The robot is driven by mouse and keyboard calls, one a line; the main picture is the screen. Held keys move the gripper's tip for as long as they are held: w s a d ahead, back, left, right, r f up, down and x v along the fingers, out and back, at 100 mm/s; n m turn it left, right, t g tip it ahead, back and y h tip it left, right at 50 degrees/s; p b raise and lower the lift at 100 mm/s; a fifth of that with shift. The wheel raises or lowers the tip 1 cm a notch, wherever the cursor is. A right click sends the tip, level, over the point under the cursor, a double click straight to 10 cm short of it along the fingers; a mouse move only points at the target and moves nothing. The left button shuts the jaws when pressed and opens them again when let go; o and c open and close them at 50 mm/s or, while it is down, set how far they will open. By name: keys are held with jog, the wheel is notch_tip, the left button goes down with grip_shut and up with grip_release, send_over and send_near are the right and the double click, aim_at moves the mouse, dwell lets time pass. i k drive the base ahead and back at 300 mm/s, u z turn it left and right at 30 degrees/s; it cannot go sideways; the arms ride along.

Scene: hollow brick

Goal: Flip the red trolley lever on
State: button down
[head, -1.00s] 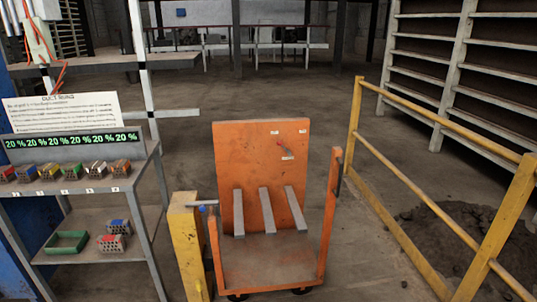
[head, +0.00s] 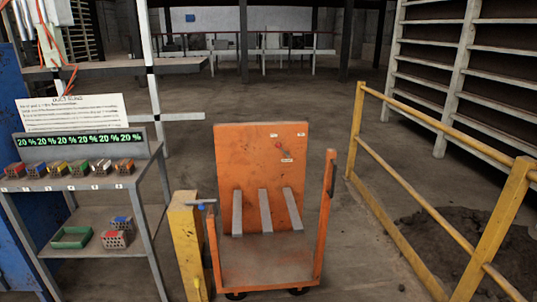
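An orange trolley (head: 232,165) stands in the middle of the head view, with a tall upright back panel and a flat bed. A small reddish lever-like part (head: 279,146) sits high on the panel, among small pale labels. It is too small to tell which way it points. Three grey bars (head: 265,212) lean against the lower panel. My gripper is not in view.
A yellow post (head: 187,245) with a grey-blue handle stands close left of the trolley. A grey shelf (head: 100,183) with small bricks and a green tray (head: 72,238) is further left. A yellow railing (head: 430,226) runs along the right. Open floor lies behind the trolley.

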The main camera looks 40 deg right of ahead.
aim_at(277, 145)
jog(key=z, duration=0.1)
jog(key=i, duration=0.95)
jog(key=u, duration=0.05)
